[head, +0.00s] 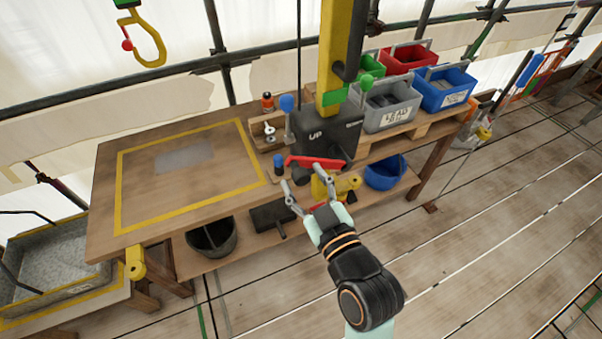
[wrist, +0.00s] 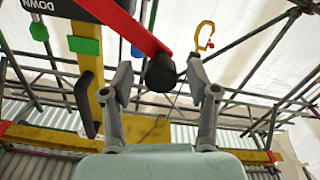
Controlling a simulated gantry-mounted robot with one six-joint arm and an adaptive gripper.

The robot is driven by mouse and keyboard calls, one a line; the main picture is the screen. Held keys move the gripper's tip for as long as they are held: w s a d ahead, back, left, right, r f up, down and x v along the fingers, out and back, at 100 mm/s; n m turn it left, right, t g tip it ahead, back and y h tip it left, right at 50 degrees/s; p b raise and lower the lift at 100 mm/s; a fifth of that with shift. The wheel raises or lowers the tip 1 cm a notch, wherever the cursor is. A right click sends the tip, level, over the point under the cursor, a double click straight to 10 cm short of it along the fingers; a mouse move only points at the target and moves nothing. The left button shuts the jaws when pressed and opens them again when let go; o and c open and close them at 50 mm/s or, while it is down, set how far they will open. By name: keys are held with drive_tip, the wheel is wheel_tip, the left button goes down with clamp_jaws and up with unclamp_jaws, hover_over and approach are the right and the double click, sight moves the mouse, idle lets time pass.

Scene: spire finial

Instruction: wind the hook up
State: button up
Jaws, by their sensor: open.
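The yellow hook (head: 148,45) hangs from a green block at the upper left, with a red ball beside it. It also shows small in the wrist view (wrist: 206,36). The dark winch box (head: 322,132), marked UP and DOWN, sits at the foot of a yellow post. A red crank arm (head: 315,162) is on its front; it ends in a black knob (wrist: 160,72). My gripper (head: 306,182) is open at the crank. In the wrist view its fingers (wrist: 159,85) stand either side of the knob, with gaps showing. I cannot tell the depth between them exactly.
A blue-knobbed lever (head: 287,104) and a green-knobbed lever (head: 366,82) stand by the box. Grey (head: 387,102), blue and red bins are at the right. A yellow object (head: 347,184) sits below the crank.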

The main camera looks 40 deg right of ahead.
drive_tip(key=s+a, duration=0.1)
drive_tip(key=s, duration=0.9)
drive_tip(key=shift+a, duration=0.4)
drive_tip(key=w+a+f+g+y, duration=0.2)
drive_tip(key=w+a+f, duration=0.1)
drive_tip(key=a, duration=0.6)
drive_tip(key=w+a+f+g+y, duration=0.2)
drive_tip(key=a+f+g, duration=0.1)
drive_tip(key=a, duration=0.7)
wheel_tip(320, 180, up, 30)
drive_tip(key=p, duration=3)
drive_tip(key=shift+m+h, duration=0.3)
drive_tip(key=shift+m, duration=0.1)
